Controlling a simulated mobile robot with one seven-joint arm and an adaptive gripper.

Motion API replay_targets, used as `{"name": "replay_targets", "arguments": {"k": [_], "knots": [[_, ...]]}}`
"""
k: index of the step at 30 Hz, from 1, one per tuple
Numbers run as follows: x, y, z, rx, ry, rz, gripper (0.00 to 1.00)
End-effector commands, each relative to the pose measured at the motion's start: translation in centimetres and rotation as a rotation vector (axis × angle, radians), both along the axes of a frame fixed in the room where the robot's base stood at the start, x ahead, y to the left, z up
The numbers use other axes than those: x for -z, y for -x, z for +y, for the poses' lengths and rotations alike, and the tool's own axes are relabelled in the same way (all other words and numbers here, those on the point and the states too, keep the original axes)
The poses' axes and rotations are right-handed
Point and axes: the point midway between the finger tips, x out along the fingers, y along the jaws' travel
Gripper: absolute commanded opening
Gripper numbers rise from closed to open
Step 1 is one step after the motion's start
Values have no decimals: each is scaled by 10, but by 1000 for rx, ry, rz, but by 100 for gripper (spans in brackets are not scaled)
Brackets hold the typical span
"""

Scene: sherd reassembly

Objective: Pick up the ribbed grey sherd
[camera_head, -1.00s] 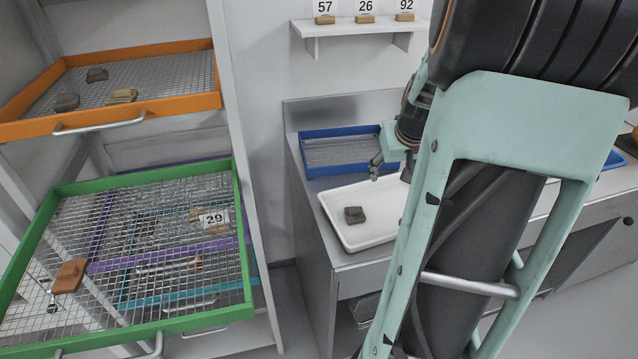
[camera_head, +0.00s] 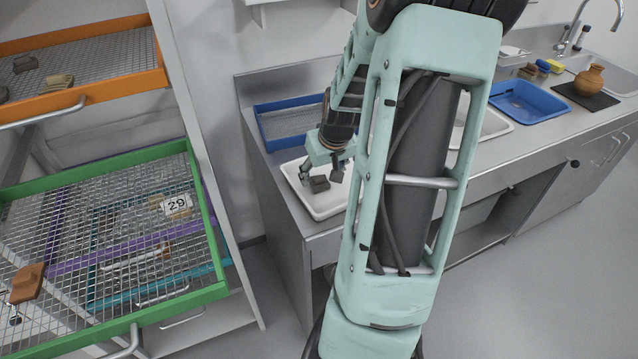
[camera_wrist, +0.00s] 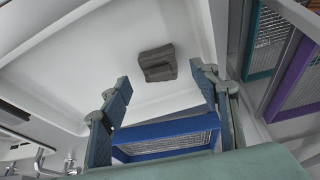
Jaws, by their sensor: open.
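The ribbed grey sherd (camera_head: 319,183) lies in the white tray (camera_head: 293,186) on the steel counter. In the wrist view the sherd (camera_wrist: 157,63) shows dark grey with a ridge across it, lying on the bare floor of the white tray (camera_wrist: 85,60). My gripper (camera_head: 321,172) is open, with its fingers to either side of the sherd in the head view. In the wrist view my gripper (camera_wrist: 162,80) has the sherd beyond its fingertips, within the gap's width. Nothing is between the fingers; I cannot tell the exact height left above the sherd.
A blue mesh tray (camera_head: 262,128) stands behind the white tray. At left, a rack holds an orange mesh tray (camera_head: 165,80) with sherds and a green mesh tray (camera_head: 222,285) with an orange-brown sherd (camera_head: 27,283) and a 29 card (camera_head: 178,204). A blue basin (camera_head: 530,102) and a pot (camera_head: 590,80) stand right.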

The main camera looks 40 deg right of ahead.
Motion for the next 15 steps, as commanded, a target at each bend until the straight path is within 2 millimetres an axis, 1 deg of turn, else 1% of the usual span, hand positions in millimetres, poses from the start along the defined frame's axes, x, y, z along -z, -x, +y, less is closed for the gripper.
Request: {"name": "replay_targets", "arguments": {"k": [1, 3, 6, 14, 15], "knots": [[8, -2, 0, -4, -1, 1, 56], [16, -6, -1, -3, -1, 1, 56], [22, -9, -3, -2, 0, -1, 56], [23, -10, -4, -1, 2, -1, 56], [23, -10, -4, -1, 2, -1, 53]]}}
